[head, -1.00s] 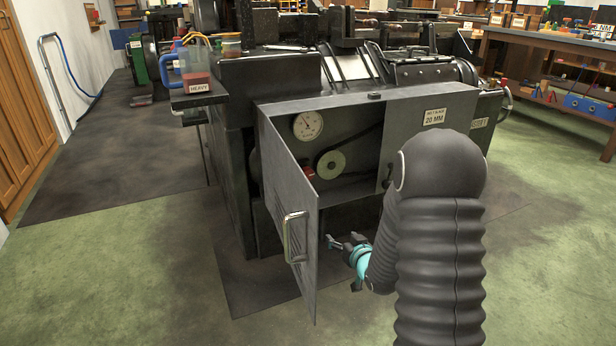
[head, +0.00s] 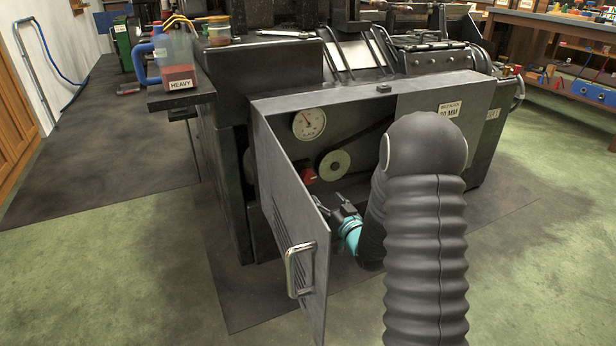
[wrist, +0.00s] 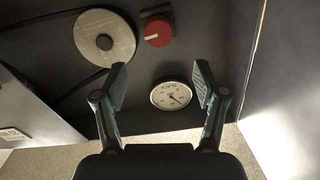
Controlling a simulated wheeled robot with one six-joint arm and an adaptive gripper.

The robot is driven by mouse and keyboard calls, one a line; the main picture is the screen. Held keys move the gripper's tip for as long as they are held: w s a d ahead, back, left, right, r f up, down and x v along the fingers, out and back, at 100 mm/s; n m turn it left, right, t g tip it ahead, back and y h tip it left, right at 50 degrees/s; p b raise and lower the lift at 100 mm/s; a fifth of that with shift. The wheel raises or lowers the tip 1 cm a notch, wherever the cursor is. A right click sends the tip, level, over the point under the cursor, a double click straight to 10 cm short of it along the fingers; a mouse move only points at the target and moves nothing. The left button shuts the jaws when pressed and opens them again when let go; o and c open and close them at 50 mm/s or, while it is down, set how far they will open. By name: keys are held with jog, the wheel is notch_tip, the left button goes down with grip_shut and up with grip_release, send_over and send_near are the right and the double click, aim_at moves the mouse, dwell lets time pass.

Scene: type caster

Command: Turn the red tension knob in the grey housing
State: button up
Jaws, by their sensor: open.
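The red knob (wrist: 158,31) shows in the wrist view near the top, with a short white line on its face. In the head view the knob (head: 308,175) sits left of the pale pulley, partly behind the open door's edge. My gripper (wrist: 160,72) is open and empty, its fingers apart. The knob lies beyond the fingertips, untouched. In the head view my gripper (head: 332,202) is low in the cabinet opening, below the knob, just right of the door.
The open door (head: 294,225) with its handle (head: 298,270) stands close to my gripper's left. A pale pulley (head: 334,165) with a dark belt and a round gauge (head: 309,123) are inside the cabinet. The "HEAVY" jug (head: 177,65) stands on a ledge at upper left.

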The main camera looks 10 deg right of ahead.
aim_at(310, 179)
jog(key=x, duration=1.2)
jog(key=shift+w, duration=0.15)
jog(key=c, duration=1.1)
